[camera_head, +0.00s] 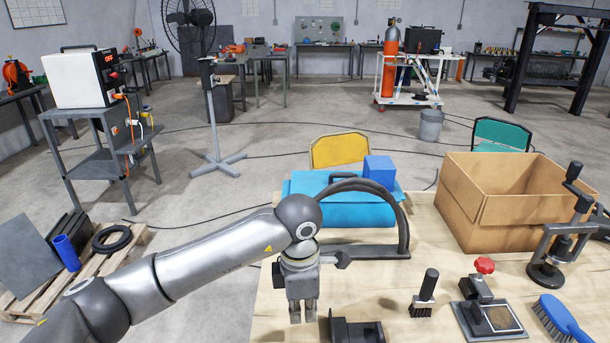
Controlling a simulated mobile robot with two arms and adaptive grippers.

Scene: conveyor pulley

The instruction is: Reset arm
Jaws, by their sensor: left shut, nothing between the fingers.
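My left arm comes in from the lower left and reaches over the left part of the wooden workbench (428,283). My left gripper (303,318) points down above the bench's left front area. Its fingers are together with nothing between them. Whether the tips touch the bench top I cannot tell. A black curved loop-shaped part (401,225) stands just behind and right of the gripper, partly hidden by my arm. A dark bracket-like block (357,331) lies just right of the fingertips, cut off by the bottom edge. My right gripper is not in view.
A blue case (300,205) with a blue cube (378,171) is behind the loop. An open cardboard box (480,215) stands right. A black brush (424,295), a red-knobbed clamp fixture (487,309), a black press (557,250) and a blue brush (556,318) occupy the right front.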

